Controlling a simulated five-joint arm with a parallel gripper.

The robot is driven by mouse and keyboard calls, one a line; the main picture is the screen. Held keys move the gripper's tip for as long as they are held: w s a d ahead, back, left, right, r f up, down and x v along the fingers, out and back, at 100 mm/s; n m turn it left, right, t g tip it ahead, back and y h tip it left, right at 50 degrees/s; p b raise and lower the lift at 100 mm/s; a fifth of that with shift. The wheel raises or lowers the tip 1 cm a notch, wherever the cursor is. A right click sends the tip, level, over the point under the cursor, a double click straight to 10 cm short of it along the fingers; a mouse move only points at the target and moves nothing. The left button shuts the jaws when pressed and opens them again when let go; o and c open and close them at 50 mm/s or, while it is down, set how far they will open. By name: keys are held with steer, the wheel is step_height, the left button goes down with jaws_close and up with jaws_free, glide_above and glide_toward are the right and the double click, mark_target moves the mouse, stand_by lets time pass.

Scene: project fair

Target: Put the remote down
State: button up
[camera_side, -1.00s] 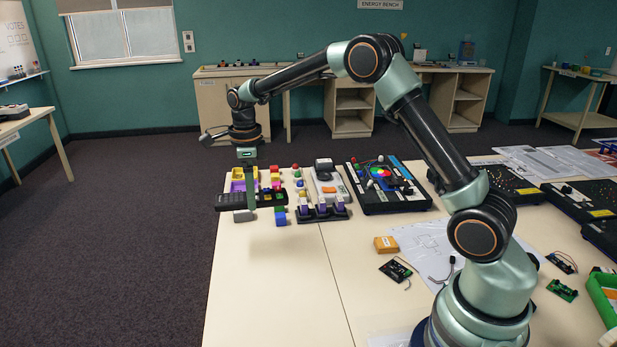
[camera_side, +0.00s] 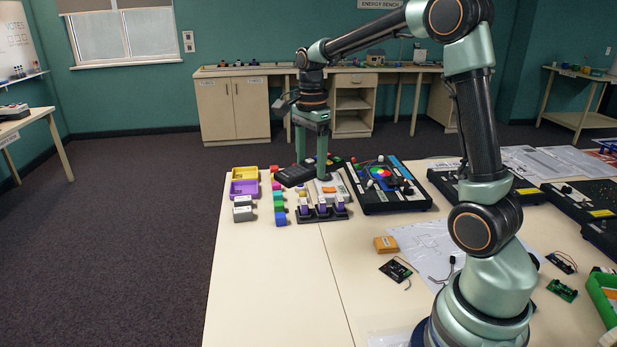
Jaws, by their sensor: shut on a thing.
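The black remote (camera_side: 294,176) is held in my gripper (camera_side: 311,164), whose two green fingers point straight down with the remote between them. The remote lies roughly level, with its near-left end jutting out of the fingers. It appears to be above the far part of the table (camera_side: 270,265), over or close to the devices there. Part of the remote is hidden by the fingers, and its exact height is hard to tell.
Yellow and purple trays (camera_side: 244,188), grey blocks (camera_side: 243,208) and a row of coloured blocks (camera_side: 279,204) stand at the far left. A purple-and-black rack (camera_side: 322,212) and a black panel with a colour wheel (camera_side: 390,190) are close by. The front-left tabletop is bare.

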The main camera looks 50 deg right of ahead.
mark_target(317, 245)
steer(key=shift+s+d, duration=0.3)
steer(key=shift+s, duration=0.25)
steer(key=shift+s+f+n, duration=0.2)
steer(key=shift+f+n, duration=0.1)
step_height(317, 245, down, 20)
steer(key=shift+d+r, duration=0.1)
steer(key=shift+r, duration=0.1)
steer(key=shift+f, duration=0.15)
steer(key=o, duration=1.5)
